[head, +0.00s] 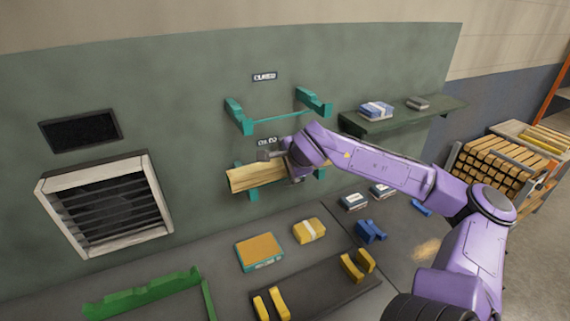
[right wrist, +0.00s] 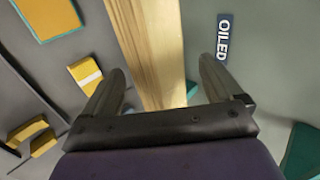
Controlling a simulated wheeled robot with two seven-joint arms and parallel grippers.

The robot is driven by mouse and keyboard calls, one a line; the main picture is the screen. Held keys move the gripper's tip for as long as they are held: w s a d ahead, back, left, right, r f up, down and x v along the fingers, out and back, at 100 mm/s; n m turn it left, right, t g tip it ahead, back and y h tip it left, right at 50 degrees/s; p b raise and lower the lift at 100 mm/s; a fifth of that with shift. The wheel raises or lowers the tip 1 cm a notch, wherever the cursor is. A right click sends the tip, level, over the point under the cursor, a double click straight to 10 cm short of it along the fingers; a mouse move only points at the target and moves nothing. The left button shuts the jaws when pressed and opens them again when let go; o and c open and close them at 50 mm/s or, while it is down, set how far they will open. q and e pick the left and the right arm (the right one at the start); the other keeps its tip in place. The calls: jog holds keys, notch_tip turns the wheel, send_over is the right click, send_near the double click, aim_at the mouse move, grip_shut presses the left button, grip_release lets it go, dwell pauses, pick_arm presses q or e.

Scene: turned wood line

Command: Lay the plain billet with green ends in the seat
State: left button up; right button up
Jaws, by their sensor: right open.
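A pale wooden billet (head: 256,176) lies across the lower teal wall brackets (head: 253,195), under the label reading OILED. No green shows on its visible left end; its right part is hidden behind my right gripper. My right gripper (head: 283,166) is open at the billet. In the right wrist view the billet (right wrist: 152,45) runs between the two open fingers (right wrist: 163,80), with a gap on each side. Yellow supports (head: 271,304) and more yellow supports (head: 357,266) stand on a dark base on the bench; which thing is the seat I cannot tell. My left gripper is out of view.
The upper teal brackets (head: 240,116) are empty. A shelf (head: 405,118) with small packs is at the right. An orange-topped block (head: 259,251), a yellow block (head: 309,230), blue supports (head: 371,231) and a green frame (head: 145,298) are on the bench. A rack of billets (head: 500,165) stands far right.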

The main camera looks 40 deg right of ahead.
jog(key=b+v, duration=0.3)
jog(key=v, duration=0.7)
jog(key=shift+s+r, duration=0.2)
jog(key=shift+r, duration=0.05)
